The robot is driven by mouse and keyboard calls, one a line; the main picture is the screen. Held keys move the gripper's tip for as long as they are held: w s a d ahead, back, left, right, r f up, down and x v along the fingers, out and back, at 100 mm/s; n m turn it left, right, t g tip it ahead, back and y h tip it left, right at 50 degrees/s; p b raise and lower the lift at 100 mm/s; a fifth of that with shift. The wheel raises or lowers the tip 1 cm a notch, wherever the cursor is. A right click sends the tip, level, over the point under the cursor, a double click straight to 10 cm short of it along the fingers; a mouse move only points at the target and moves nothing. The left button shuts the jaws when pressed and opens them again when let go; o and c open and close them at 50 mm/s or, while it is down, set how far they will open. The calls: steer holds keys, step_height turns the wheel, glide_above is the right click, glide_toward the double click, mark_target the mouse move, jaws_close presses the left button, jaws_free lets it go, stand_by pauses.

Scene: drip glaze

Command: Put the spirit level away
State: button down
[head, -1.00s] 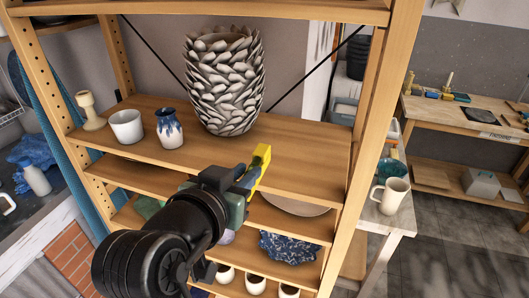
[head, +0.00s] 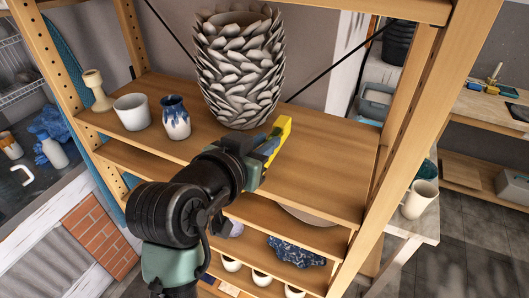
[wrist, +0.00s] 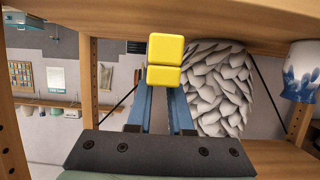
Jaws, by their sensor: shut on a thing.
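The yellow spirit level (head: 281,136) is held in my gripper (head: 268,149) above the top shelf board (head: 325,165) of the wooden rack. In the wrist view the level (wrist: 165,60) shows end-on as two yellow blocks, between the blue fingers of my gripper (wrist: 165,92). The fingers are shut on it. The level is just in front of and to the right of the large scaly vase (head: 240,75). I cannot tell whether the level touches the board. Its lower part is hidden by my gripper in the head view.
A blue-and-white vase (head: 175,117), a white cup (head: 132,111) and a wooden candlestick (head: 97,91) stand on the left of the board. Rack posts (head: 423,110) flank the space. The board's right side is bare. Lower shelves hold a blue crumpled piece (head: 296,251) and several cups.

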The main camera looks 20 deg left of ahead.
step_height(320, 180, down, 3)
steer(key=shift+s+r, duration=0.1)
steer(key=shift+f, duration=0.25)
steer(key=c, duration=0.8)
jaws_free()
steer(key=shift+r, duration=0.2)
steer(key=b+v, duration=0.2)
steer(key=v, duration=1)
